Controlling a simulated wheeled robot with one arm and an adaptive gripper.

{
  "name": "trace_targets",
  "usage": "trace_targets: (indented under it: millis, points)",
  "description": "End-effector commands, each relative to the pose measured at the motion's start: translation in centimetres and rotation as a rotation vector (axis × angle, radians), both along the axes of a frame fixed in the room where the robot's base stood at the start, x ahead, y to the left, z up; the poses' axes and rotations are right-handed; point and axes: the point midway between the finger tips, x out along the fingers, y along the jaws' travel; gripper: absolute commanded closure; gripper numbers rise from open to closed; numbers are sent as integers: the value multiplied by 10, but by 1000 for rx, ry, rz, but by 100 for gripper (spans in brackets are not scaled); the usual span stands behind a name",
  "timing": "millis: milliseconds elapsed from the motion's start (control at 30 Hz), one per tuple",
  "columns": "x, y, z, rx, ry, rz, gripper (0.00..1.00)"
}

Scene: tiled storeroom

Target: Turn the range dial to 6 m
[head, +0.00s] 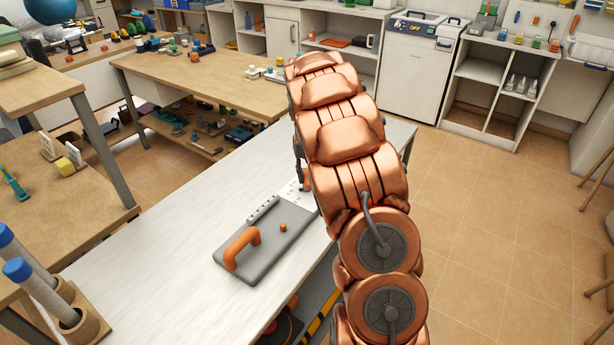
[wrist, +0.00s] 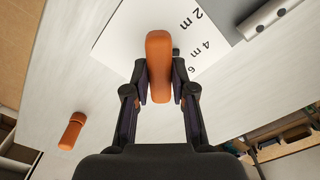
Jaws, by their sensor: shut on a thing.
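The range dial's orange bar-shaped knob (wrist: 158,62) stands over a white scale card (wrist: 125,40) in the wrist view. The printed marks 2 m (wrist: 190,18), 4 m (wrist: 205,50) and 6 m (wrist: 191,74) run down its right side. A small dark piece (wrist: 176,52) shows beside the knob, towards the 4 m mark; I cannot tell for sure if it is the pointer. My gripper (wrist: 160,94) is shut on the knob, one finger on each side. In the head view the card (head: 296,192) is partly hidden behind my arm.
A grey board (head: 275,240) with an orange handle (head: 242,248) and a small orange peg (head: 283,226) lies beside the card. Another orange piece (wrist: 73,130) is on the white table (head: 150,250), left of my gripper in the wrist view.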

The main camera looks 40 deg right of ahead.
Motion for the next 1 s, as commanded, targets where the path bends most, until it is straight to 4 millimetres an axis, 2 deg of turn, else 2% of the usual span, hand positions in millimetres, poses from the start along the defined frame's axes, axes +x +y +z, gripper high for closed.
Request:
trace_targets:
  millis: [600,1000]
  points:
    - [1,0,-1,1,0,-552,100]
    - [0,0,0,-1,-2,-748,100]
